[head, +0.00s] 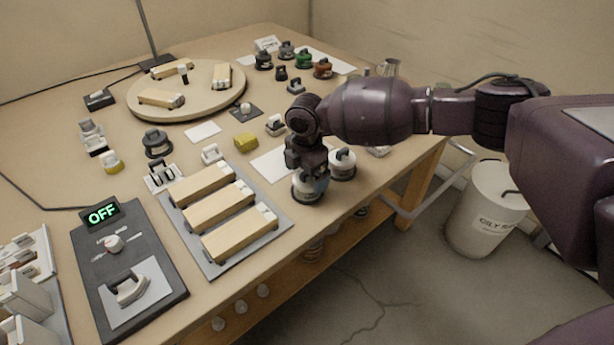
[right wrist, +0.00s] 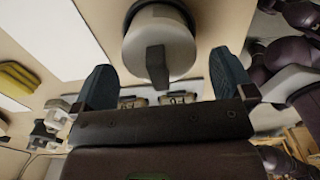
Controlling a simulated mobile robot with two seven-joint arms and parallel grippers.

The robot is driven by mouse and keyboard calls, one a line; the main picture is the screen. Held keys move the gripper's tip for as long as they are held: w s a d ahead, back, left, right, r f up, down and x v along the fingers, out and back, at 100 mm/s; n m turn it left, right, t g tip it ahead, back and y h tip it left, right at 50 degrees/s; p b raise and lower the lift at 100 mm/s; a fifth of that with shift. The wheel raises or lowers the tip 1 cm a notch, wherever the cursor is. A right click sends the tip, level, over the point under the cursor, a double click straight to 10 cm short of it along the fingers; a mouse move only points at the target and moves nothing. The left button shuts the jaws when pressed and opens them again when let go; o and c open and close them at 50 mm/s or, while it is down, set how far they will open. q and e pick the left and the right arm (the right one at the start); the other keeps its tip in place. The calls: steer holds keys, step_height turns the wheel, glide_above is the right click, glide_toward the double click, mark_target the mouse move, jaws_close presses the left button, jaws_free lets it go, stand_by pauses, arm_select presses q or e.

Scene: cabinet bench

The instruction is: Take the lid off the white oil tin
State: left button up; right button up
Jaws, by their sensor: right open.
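Two round whitish tins with dark handles on top stand near the bench's right edge. One tin (head: 307,193) is directly below my right gripper (head: 313,172), which partly hides it. The other tin (head: 343,165) stands just behind it to the right. In the right wrist view, a white round lid (right wrist: 168,38) with a dark upright grip (right wrist: 157,66) lies just beyond my open fingers (right wrist: 164,82), roughly centred between them. The fingers hold nothing. I cannot tell for certain which tin is the oil tin. My left gripper is out of view.
A white sheet (head: 270,164) lies left of the tins. A grey tray (head: 208,262) with several wooden blocks is at the front, and a yellow sponge-like block (head: 245,142) is behind it. A white bin (head: 482,215) stands on the floor at the right.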

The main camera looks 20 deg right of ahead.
steer(key=shift+s+f, duration=0.1)
jaws_close()
stand_by(0.3)
